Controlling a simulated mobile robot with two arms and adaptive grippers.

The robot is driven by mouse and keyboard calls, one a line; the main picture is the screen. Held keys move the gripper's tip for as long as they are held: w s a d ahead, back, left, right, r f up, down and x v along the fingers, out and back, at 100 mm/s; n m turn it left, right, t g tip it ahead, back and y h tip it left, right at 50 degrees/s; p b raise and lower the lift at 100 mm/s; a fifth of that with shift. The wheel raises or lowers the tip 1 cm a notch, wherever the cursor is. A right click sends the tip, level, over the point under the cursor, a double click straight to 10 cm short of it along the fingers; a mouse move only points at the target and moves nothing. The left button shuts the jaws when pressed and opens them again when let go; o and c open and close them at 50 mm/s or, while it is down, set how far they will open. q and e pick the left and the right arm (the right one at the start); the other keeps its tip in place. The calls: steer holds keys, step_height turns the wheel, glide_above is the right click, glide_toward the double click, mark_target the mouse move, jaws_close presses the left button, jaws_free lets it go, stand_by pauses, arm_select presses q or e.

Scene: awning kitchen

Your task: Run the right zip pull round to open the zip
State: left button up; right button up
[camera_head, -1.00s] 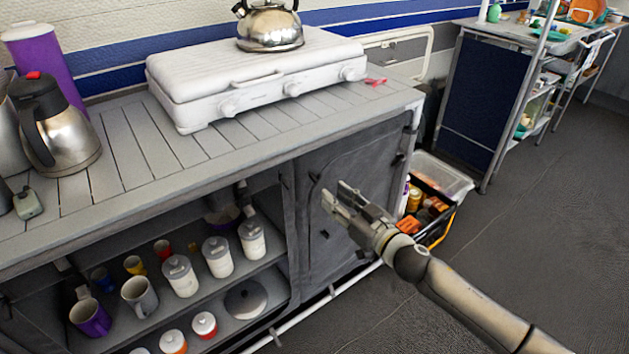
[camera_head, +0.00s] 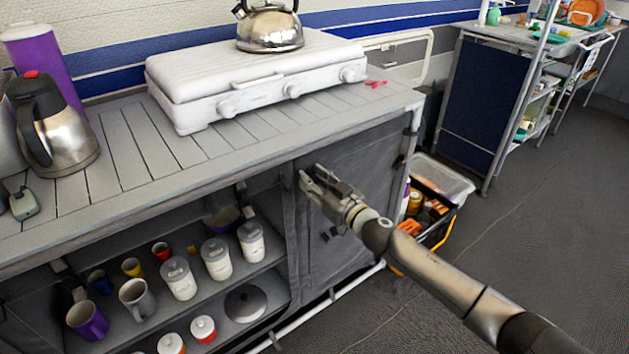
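The right-hand compartment of the grey fabric cupboard (camera_head: 372,180) has a closed cloth front with a faint curved zip line. My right gripper (camera_head: 310,173) is in front of the upper left part of this cloth, near the cupboard's middle post. Its two fingertips show apart, with a small gap between them. I cannot make out a zip pull at the fingertips; the gripper covers that spot. A small dark tab (camera_head: 324,237) shows lower on the cloth. My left gripper is out of view.
The left compartment is open, with cups and white canisters (camera_head: 216,259) on its shelves. A white stove (camera_head: 250,85) with a kettle (camera_head: 269,27) stands on the slatted top. A crate (camera_head: 440,225) of goods stands right of the cupboard. The floor at right is clear.

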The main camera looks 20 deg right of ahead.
jaws_close()
